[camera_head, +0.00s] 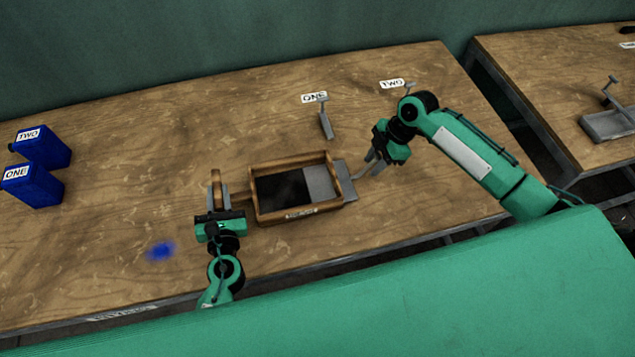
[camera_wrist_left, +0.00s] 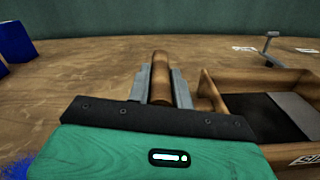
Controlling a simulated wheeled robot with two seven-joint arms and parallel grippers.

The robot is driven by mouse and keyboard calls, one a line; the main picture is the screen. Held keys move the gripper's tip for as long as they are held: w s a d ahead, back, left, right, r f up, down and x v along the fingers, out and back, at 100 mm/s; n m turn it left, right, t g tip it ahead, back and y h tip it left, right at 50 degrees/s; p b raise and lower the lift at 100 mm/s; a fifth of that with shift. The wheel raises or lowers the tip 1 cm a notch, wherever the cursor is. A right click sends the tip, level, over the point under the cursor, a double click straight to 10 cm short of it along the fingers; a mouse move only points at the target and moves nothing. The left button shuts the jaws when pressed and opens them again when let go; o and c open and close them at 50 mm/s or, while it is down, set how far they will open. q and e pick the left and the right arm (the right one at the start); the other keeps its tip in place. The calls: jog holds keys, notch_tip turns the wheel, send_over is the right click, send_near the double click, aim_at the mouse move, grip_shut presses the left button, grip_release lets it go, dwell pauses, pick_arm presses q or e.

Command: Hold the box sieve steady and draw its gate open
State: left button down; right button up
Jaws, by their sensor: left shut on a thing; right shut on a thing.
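The box sieve (camera_head: 257,203) is a wooden frame lying flat on the table, with a dark area on the left of its floor. Its grey gate plate (camera_head: 320,183) covers the right part of the floor and sticks out past the right wall. My left gripper (camera_head: 215,190) is shut on the sieve's wooden handle at its left side; the handle (camera_wrist_left: 160,75) stands between the fingers in the left wrist view. My right gripper (camera_head: 372,168) is shut on the gate's pull at the right; the exact grip is small and hard to see.
Two blue containers (camera_head: 42,148) labelled ONE and TWO stand at the far left. A blue patch (camera_head: 160,251) lies left of my left gripper. A grey tool (camera_head: 325,122) lies behind the sieve near label ONE (camera_head: 314,97). A second table (camera_head: 560,70) stands at right across a gap.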

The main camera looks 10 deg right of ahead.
jog(key=shift+d, duration=1.7)
jog(key=o, duration=1.2)
jog(key=shift+c, duration=0.2)
jog(key=v, duration=1.2)
pick_arm(q)
jog(key=c, duration=1.2)
grip_release()
jog(key=shift+o, duration=0.2)
